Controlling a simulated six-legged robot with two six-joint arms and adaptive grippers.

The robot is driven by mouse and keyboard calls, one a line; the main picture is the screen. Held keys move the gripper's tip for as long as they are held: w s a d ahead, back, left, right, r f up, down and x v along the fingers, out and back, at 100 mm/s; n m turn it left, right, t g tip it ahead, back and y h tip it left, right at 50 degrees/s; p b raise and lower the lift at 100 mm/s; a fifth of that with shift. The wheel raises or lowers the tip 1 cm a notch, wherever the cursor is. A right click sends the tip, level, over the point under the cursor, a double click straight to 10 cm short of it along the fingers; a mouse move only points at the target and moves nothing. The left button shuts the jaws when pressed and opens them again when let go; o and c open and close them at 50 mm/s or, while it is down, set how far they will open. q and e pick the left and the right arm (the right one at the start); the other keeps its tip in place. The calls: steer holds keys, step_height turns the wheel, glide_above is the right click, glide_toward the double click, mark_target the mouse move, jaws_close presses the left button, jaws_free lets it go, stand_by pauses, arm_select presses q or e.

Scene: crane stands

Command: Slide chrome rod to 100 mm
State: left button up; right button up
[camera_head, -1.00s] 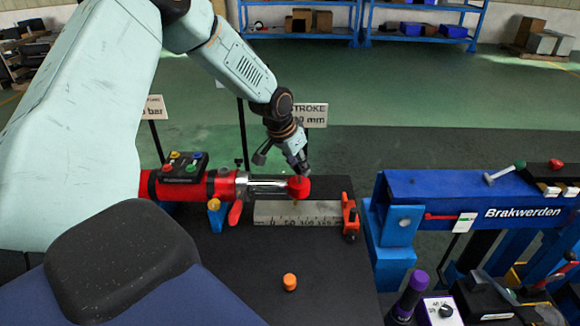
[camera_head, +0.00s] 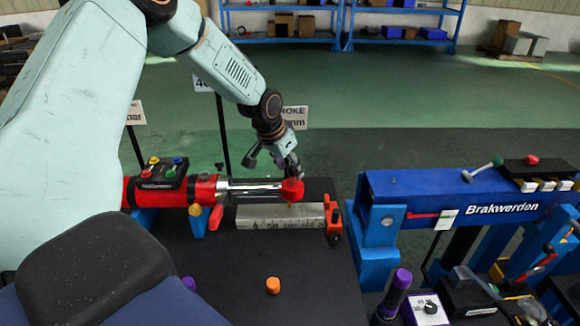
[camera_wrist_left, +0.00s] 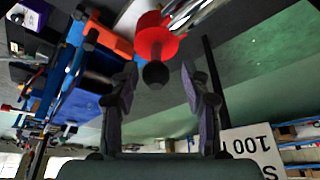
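The chrome rod (camera_head: 255,188) sticks out to the right from a red cylinder (camera_head: 170,190) on the black table. It ends in a red knob (camera_head: 291,190) above the white ruler (camera_head: 280,216); the ruler's numbers are too small to read surely. My left gripper (camera_head: 291,172) is at the knob, from above and behind. In the left wrist view its fingers (camera_wrist_left: 161,82) are apart, with the red knob (camera_wrist_left: 157,40) and its dark tip at the top between them; contact cannot be told.
An orange stop block (camera_head: 333,220) stands at the ruler's right end. An orange peg (camera_head: 273,286) stands on the table. A blue Brakwerden stand (camera_head: 455,205) is at the right.

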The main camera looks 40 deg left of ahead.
arm_select(q)
steer(key=shift+w+d, duration=0.2)
steer(key=shift+w, duration=0.05)
steer(key=v, duration=1.2)
steer(key=shift+a, duration=0.1)
steer(key=shift+s, duration=0.1)
stand_by(0.3)
